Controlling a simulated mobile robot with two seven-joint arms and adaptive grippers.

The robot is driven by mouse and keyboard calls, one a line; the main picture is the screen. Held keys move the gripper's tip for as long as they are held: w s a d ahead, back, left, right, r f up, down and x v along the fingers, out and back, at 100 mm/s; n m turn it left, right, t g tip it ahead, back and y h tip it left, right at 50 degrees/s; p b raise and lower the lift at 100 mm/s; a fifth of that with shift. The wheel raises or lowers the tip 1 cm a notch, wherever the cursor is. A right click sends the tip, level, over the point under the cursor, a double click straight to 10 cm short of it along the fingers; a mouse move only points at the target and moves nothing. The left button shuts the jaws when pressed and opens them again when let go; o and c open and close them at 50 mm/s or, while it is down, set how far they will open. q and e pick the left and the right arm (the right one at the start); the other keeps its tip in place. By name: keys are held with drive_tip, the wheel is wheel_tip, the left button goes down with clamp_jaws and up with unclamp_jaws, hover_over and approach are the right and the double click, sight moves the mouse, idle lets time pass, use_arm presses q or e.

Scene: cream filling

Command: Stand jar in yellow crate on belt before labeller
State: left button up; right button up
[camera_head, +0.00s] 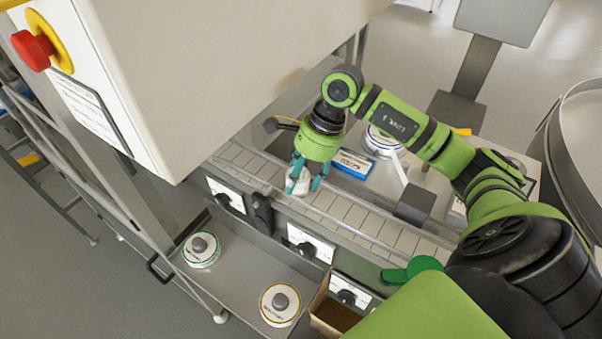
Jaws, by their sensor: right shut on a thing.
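My right gripper (305,177) points down over the slatted conveyor belt (378,225). Its teal fingers are shut around a small white jar (298,185). The jar looks upright and is at or just above the belt; I cannot tell whether it touches. The fingers hide part of the jar. I cannot make out a yellow crate; only a small yellow patch (461,132) shows beyond my right arm. No part is clearly marked as the labeller. My left gripper is not in view.
A large pale machine housing (210,65) with a red stop button (33,50) overhangs the belt's left end. Round white discs with grey knobs (201,250) (280,304) lie on the front shelf. A blue-and-white box (352,163) lies behind the belt. The belt right of the jar is clear.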

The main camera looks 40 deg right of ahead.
drive_tip(key=shift+f+b, duration=0.3)
drive_tip(key=shift+b, duration=0.15)
drive_tip(key=o, duration=0.9)
drive_tip(key=shift+r, duration=0.1)
